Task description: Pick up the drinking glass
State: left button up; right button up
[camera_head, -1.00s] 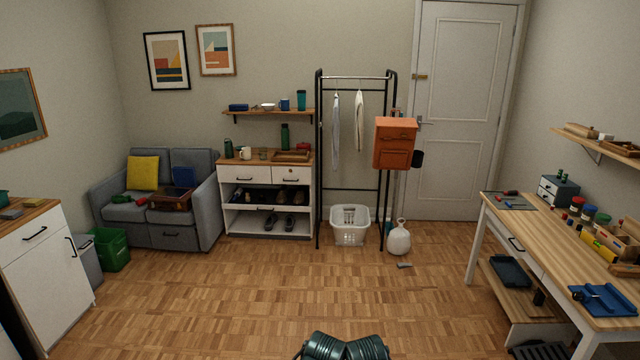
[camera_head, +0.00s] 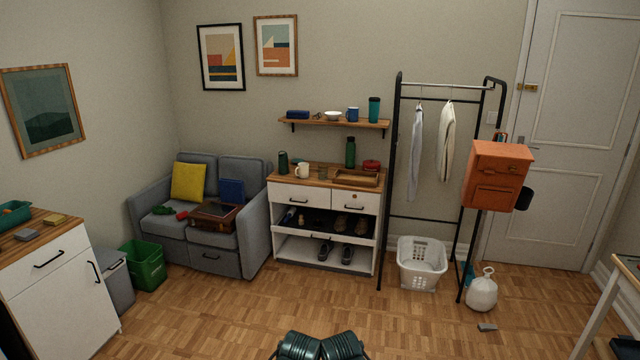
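A small clear shape that looks like the drinking glass (camera_head: 322,173) stands on the wooden top of the white shoe cabinet (camera_head: 300,197), just right of a white mug (camera_head: 302,170). It is small and faint at this distance. Neither of my grippers shows in the head view. Only dark green rounded parts of my own body show at the bottom middle, well short of the cabinet.
A grey sofa (camera_head: 155,225) stands left of the cabinet. A clothes rack (camera_head: 396,180), a white laundry basket (camera_head: 421,268) and a white jug-like thing (camera_head: 482,292) are to the right. A green bin (camera_head: 146,268) is at left. The middle floor is open.

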aim_at(323, 168)
jog(key=i, duration=1.85)
jog(key=i+z, duration=0.1)
jog(key=i, duration=0.4)
jog(key=i+j+z, duration=0.1)
jog(key=i, duration=0.35)
jog(key=i+j+z, duration=0.15)
jog(key=i, duration=0.35)
jog(key=i+j+z, duration=0.1)
jog(key=i, duration=0.35)
